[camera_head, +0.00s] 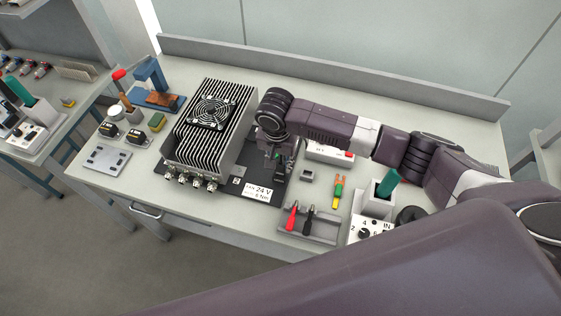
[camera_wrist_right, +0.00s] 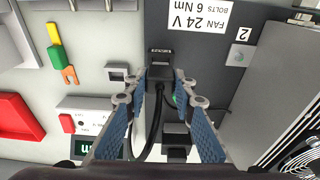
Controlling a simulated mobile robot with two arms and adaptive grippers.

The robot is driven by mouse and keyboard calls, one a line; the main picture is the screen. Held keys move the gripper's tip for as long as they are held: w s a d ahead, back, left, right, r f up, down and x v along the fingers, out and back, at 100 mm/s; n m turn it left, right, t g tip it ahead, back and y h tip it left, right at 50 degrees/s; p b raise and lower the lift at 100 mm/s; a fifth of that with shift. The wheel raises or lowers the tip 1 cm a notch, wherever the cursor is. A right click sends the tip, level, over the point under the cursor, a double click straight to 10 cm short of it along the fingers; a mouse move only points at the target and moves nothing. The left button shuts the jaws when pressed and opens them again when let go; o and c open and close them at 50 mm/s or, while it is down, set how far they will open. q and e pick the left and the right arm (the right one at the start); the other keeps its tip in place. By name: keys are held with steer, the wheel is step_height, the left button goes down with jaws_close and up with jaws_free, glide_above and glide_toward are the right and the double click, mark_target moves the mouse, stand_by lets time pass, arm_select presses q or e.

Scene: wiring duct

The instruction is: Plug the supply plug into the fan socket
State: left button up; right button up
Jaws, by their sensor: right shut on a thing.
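My right gripper (camera_head: 277,152) points down beside the finned fan unit (camera_head: 190,140), over its dark base plate (camera_head: 226,188). In the right wrist view the blue-padded fingers (camera_wrist_right: 162,80) are shut on a black supply plug (camera_wrist_right: 160,77). Its black cable (camera_wrist_right: 158,118) loops back between the fingers. A small black block with pale lettering (camera_wrist_right: 161,51) lies directly ahead of the plug, near the plate's edge. It may be the fan socket; I cannot tell whether the plug is seated in it. My left gripper is not in view.
A white "FAN 24 V" label (camera_head: 257,191) is on the plate. To the right are a yellow-green-orange tool (camera_head: 338,192), a grey tray (camera_head: 307,225) with red and black-handled tools, and a white box with a red switch (camera_head: 330,153).

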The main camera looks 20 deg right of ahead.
steer(key=shift+f+b, duration=0.5)
steer(key=shift+f, duration=0.8)
steer(key=o, duration=1.1)
steer(key=shift+r, duration=0.1)
steer(key=r, duration=0.7)
steer(key=s+a+r, duration=0.1)
steer(key=r, duration=0.3)
steer(key=shift+s+r, duration=0.1)
steer(key=shift+r, duration=0.2)
